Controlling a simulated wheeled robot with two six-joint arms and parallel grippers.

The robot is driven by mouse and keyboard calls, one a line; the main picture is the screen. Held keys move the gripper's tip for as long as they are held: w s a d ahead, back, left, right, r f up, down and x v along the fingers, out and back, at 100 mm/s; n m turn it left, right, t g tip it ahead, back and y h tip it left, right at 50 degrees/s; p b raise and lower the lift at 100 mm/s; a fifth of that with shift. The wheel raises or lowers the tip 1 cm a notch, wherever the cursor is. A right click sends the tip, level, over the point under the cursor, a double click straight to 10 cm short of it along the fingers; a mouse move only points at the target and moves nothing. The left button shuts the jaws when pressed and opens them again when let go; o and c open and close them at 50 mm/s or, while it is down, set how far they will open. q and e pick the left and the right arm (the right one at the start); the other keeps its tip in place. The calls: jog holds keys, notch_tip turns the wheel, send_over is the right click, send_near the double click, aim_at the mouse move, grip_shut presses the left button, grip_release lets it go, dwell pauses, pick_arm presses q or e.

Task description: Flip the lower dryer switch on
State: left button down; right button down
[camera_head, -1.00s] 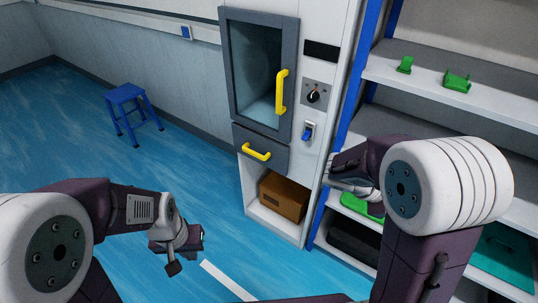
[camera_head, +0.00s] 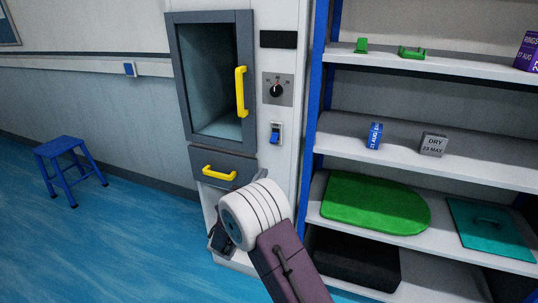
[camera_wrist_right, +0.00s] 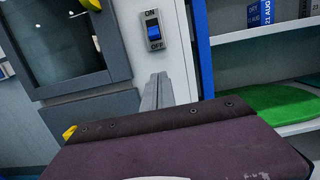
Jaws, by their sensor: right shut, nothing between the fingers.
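The dryer switch (camera_head: 275,133) is a small blue rocker on a plate on the dryer's (camera_head: 280,175) white front, below a black round knob (camera_head: 276,90). In the right wrist view the switch (camera_wrist_right: 154,31) has ON above and OFF below, and its blue part sits at the lower end, by OFF. My right gripper (camera_wrist_right: 158,88) is shut and empty, its grey fingers upright below the switch and apart from it in the picture. My left gripper is out of view.
The dryer door with its yellow handle (camera_head: 240,92) and a drawer with a yellow handle (camera_head: 219,173) are left of the switch. A blue-posted shelf (camera_head: 440,154) with green parts and small boxes stands close on the right. A blue stool (camera_head: 60,147) stands far left.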

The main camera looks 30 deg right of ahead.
aim_at(274, 139)
jog(key=b+x, duration=0.1)
jog(key=x, duration=0.8)
jog(key=shift+d+f, duration=0.1)
jog(key=shift+d, duration=0.1)
jog(key=r, duration=0.3)
jog(key=shift+s+a, duration=0.1)
jog(key=shift+a, duration=0.15)
jog(key=shift+s+a+r, duration=0.2)
jog(key=shift+r, duration=0.2)
